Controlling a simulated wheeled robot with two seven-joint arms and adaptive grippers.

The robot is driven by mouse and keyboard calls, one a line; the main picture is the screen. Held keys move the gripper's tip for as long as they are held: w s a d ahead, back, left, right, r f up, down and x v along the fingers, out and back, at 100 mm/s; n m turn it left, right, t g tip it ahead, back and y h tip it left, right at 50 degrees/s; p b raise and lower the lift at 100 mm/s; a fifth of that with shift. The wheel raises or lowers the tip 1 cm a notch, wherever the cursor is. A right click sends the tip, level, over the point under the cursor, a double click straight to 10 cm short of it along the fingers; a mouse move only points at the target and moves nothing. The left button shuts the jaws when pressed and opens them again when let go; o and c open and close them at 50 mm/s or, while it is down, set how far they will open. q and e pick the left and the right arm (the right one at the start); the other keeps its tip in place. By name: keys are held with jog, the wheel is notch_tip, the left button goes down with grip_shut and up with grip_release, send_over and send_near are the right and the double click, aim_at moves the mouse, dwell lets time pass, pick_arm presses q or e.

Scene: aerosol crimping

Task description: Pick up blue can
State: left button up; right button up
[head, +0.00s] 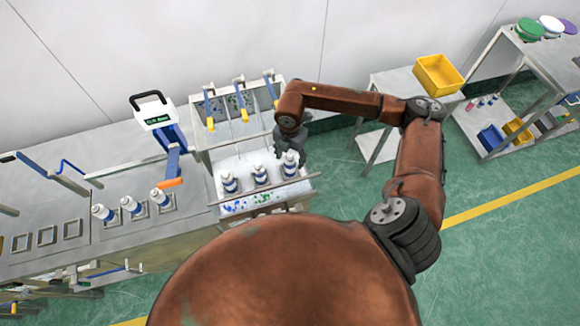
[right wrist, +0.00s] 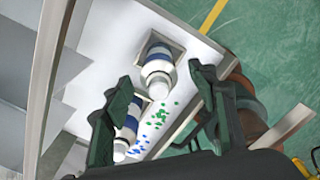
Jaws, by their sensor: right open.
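Three white cans with blue bands stand in a row in a pale tray in the head view: a left can (head: 229,183), a middle can (head: 260,175) and a right can (head: 290,166). My right gripper (head: 289,151) is open and empty, close above the right can and partly hiding it. In the right wrist view its two fingers (right wrist: 162,80) stand apart, with a blue-banded can (right wrist: 157,70) seated in a square socket beyond the gap. A second can (right wrist: 127,130) shows partly behind the left finger. Contact cannot be told. My left gripper is not in view.
Levers with blue handles (head: 240,100) stand behind the tray. To the left, several similar cans (head: 131,206) sit on a bench near a white scale-like device (head: 153,112). A yellow bin (head: 438,74) stands on a table at right. Green floor (head: 340,190) is open.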

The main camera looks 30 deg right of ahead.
jog(key=shift+w+f+p, duration=0.1)
jog(key=shift+f+p, duration=0.25)
jog(key=shift+f, duration=1.6)
jog(key=shift+c, duration=0.4)
jog(key=c, duration=1.3)
